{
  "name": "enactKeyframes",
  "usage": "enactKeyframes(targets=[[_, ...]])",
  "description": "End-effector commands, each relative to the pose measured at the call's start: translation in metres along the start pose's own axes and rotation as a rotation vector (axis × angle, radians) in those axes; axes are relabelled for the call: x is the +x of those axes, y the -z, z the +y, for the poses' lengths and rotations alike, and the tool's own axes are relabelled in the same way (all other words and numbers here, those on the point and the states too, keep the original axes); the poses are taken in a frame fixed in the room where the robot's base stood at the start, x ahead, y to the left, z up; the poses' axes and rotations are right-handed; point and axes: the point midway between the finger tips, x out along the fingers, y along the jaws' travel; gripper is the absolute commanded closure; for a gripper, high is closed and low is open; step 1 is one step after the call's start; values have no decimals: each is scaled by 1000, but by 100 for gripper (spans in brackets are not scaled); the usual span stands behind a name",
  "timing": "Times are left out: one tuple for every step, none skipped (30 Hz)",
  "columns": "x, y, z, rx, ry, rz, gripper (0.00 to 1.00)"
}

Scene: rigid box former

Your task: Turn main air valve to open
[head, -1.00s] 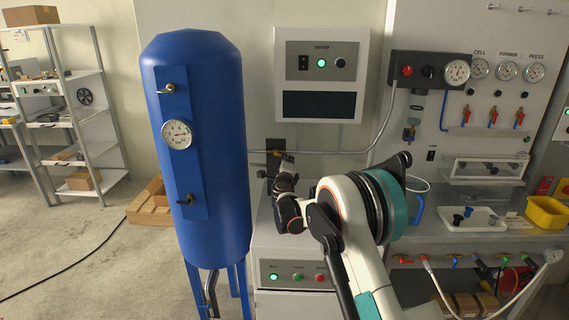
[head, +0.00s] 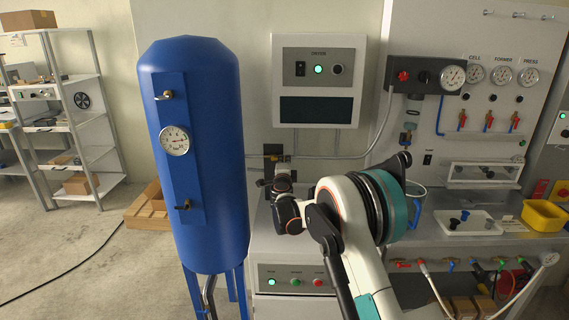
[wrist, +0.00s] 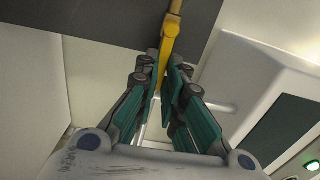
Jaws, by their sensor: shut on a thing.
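The main air valve sits on the grey pipe to the right of the blue tank (head: 190,110); in the head view its body and handle are mostly hidden by my gripper (head: 276,175). In the wrist view its yellow lever (wrist: 170,45) runs from the top edge down between my fingers. My gripper (wrist: 164,80) is closed around the lever's lower end, with a finger on each side. The lever's pivot is at or beyond the top of the wrist view, so its exact angle to the pipe is hard to tell.
A grey control box (head: 318,85) with a green lamp hangs on the wall above my gripper. A cabinet with buttons (head: 294,281) stands below it. A panel with gauges and red valves (head: 487,121) stands right. Open floor lies left.

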Motion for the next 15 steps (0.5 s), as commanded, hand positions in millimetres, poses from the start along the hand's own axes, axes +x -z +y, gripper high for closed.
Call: enactKeyframes(targets=[[0, 0, 0, -2, 0, 0, 100], [0, 0, 0, -2, 0, -1, 100], [0, 0, 0, -2, 0, -1, 100], [0, 0, 0, -2, 0, -1, 100], [0, 0, 0, -2, 0, -1, 100], [0, 0, 0, -2, 0, -1, 87], [0, 0, 0, -2, 0, -1, 80], [0, 0, 0, -2, 0, -1, 73], [0, 0, 0, -1, 0, -1, 71], [0, 0, 0, -1, 0, -1, 71], [0, 0, 0, -1, 0, -1, 71], [0, 0, 0, -1, 0, -1, 71], [0, 0, 0, -1, 0, 0, 71], [0, 0, 0, -1, 0, 0, 71], [0, 0, 0, 0, 0, 0, 71]])
